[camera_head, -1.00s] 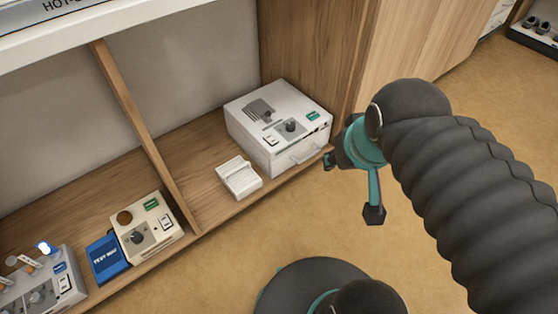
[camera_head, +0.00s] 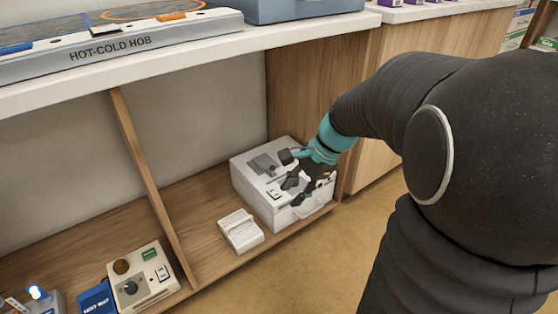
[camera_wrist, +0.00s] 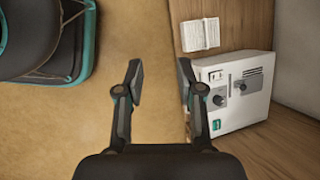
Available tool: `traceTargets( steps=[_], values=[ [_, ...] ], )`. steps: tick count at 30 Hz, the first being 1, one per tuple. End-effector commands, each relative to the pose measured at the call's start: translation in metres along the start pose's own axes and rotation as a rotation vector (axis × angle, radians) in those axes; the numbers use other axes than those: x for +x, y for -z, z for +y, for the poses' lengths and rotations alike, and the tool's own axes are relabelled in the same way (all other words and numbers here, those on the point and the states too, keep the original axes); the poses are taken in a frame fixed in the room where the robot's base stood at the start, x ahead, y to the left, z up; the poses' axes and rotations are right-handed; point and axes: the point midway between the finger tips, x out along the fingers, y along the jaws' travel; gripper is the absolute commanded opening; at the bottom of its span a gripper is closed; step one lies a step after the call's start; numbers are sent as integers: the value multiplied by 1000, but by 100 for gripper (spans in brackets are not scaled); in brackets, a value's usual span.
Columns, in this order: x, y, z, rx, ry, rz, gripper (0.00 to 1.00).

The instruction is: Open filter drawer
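A white box-shaped unit (camera_head: 262,200) stands on the low wooden shelf, with a knob, switch and grille on top. A pale drawer handle (camera_head: 312,208) is on its front, near the shelf's front edge; the front looks closed. My gripper (camera_head: 291,178) appears in front of the unit's top in the head view and hides part of it. In the wrist view my gripper (camera_wrist: 160,76) is open and empty, with floor between its fingers. The unit (camera_wrist: 240,92) lies just right of the right finger there. I cannot make out the handle in that view.
A small white ribbed block (camera_head: 240,231) sits left of the unit. A wooden divider (camera_head: 150,185) separates it from a beige device (camera_head: 143,279) and blue box (camera_head: 97,299). The worktop (camera_head: 200,52) overhangs the shelf. Floor (camera_head: 290,268) in front is clear.

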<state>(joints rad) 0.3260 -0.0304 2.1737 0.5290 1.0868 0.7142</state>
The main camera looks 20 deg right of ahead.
Motion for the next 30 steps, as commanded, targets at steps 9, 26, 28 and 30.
traceTargets(
  steps=[9, 26, 28, 30],
  values=[
    [55, 94, -40, 671, 12, -276, 37],
    [166, 302, -39, 1781, -32, -862, 37],
    [182, 328, -31, 1903, -46, -949, 37],
    [196, 352, -22, 2011, -61, -1033, 37]
  ],
)
